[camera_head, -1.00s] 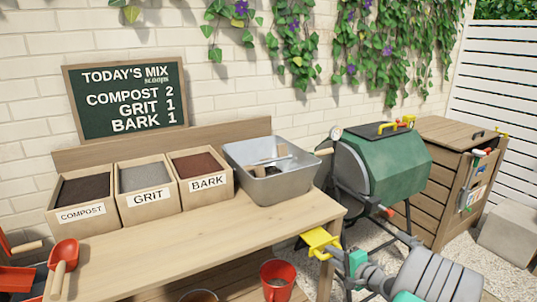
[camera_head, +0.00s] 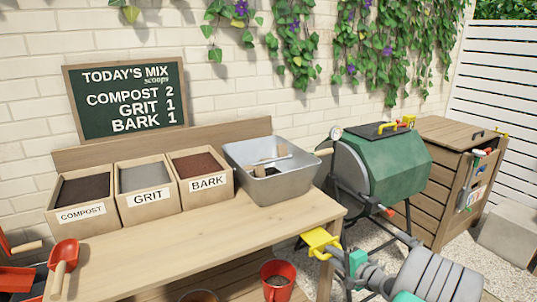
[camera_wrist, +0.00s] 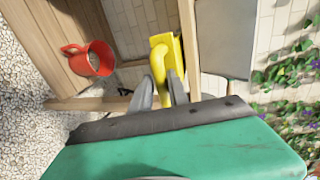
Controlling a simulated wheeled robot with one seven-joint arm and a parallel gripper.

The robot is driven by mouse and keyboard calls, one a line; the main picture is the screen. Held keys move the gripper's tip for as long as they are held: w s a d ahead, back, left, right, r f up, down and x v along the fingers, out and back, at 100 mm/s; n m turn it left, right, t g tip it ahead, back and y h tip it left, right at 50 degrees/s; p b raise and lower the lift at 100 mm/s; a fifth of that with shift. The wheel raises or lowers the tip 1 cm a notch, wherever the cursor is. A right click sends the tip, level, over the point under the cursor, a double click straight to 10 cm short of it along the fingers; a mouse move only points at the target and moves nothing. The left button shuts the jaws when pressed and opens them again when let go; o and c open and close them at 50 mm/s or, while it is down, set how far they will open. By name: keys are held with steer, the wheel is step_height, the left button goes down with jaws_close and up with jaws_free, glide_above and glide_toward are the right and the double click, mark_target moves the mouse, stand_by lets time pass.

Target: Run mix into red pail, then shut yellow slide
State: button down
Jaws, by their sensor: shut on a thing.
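The yellow slide (camera_head: 320,242) sits at the right end of the bench, under the metal basin (camera_head: 272,192). My gripper (camera_wrist: 163,88) is shut on the curved yellow handle of the slide (camera_wrist: 161,62) in the wrist view. The basin holds a small dark patch of mix, with pale bare floor around it; its near wall hides part of the inside. The red pail (camera_head: 277,283) stands below the bench top and holds brownish mix. It also shows in the wrist view (camera_wrist: 98,60), apart from my gripper.
Bins of compost (camera_head: 84,210), grit (camera_head: 148,200) and bark (camera_head: 203,185) stand on the bench. A red scoop (camera_head: 64,255) lies at its left end. A green drum (camera_head: 385,165) and a wooden cabinet (camera_head: 445,195) stand to the right.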

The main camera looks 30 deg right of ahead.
mark_target(321, 248)
steer(key=shift+s+a+f, duration=0.1)
steer(key=shift+a+f, duration=0.1)
steer(key=shift+f, duration=0.5)
steer(key=shift+w, duration=3)
steer(key=c, duration=1.5)
jaws_free()
steer(key=shift+w+d, duration=0.1)
steer(key=shift+w, duration=0.05)
steer(key=shift+c, duration=0.2)
steer(key=o, duration=0.5)
steer(key=shift+w+d+r, duration=0.1)
steer(key=shift+r, duration=0.25)
